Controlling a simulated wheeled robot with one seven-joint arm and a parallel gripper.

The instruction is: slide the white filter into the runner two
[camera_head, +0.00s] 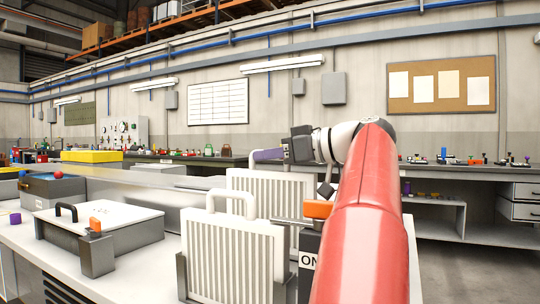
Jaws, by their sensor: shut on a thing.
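A white ribbed filter (270,187) stands upright at the back, partly hidden by a front filter and my red arm. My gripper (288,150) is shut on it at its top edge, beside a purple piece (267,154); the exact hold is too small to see. A front ribbed filter (235,258) with an arched handle (231,198) stands upright between grey posts. Beside it is a dark block (308,258) with a label reading "ON", the rest hidden by my arm. I cannot make out a label for runner two, nor whether the back filter's lower edge sits in a runner.
An orange latch (318,208) stands close to my arm. A long bench (445,166) runs behind.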

